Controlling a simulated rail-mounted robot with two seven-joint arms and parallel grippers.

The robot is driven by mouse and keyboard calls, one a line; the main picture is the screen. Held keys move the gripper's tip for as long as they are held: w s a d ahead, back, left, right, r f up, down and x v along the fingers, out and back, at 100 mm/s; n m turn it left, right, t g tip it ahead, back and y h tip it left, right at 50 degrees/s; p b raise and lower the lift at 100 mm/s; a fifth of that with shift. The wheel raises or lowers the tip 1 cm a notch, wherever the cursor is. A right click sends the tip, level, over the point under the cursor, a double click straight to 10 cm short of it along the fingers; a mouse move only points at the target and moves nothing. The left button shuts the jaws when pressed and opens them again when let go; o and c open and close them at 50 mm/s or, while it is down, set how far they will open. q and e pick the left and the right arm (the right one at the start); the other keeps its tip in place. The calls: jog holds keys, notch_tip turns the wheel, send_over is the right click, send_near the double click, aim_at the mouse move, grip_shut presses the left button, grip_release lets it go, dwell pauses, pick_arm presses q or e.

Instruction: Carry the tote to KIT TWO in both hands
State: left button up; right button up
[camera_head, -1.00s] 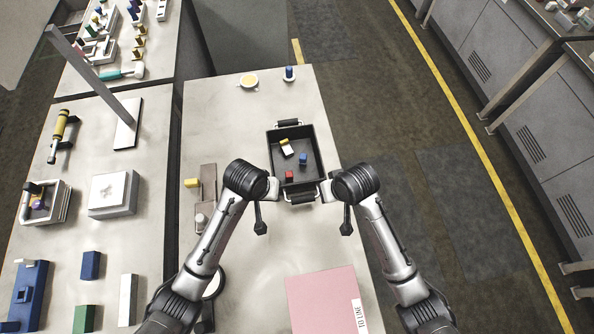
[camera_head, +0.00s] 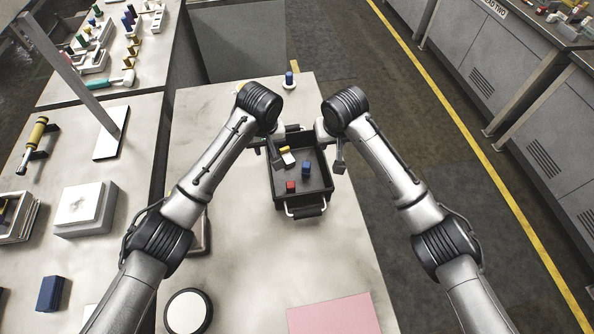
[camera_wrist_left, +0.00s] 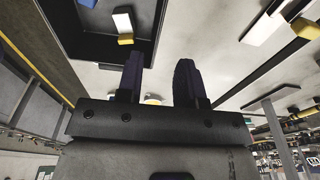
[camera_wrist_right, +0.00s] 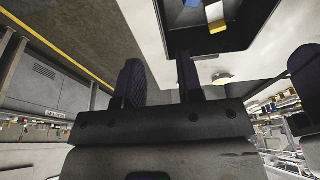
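The tote (camera_head: 328,186) is a black open box on the pale table, with a bar handle (camera_head: 305,211) at its near end. It holds red and blue blocks and yellow and white pieces. My left gripper (camera_wrist_left: 159,65) is at the tote's far left corner, its fingers apart with nothing between them. My right gripper (camera_wrist_right: 161,68) is at the far right corner, also with fingers apart and empty. The tote also shows at the top of the left wrist view (camera_wrist_left: 80,45) and the right wrist view (camera_wrist_right: 245,35). My wrists partly hide its far handle in the head view.
A pink mat (camera_head: 330,314) lies at the table's near edge. A blue piece (camera_head: 289,79) stands at the far edge. A side bench (camera_head: 70,150) holds several parts. Grey cabinets (camera_head: 480,65) with a label ending in "TWO" (camera_head: 494,8) stand across the open floor.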

aim_at(323, 159)
pick_arm(q)
jog(key=shift+f, duration=0.1)
pick_arm(e)
jog(key=shift+f, duration=0.1)
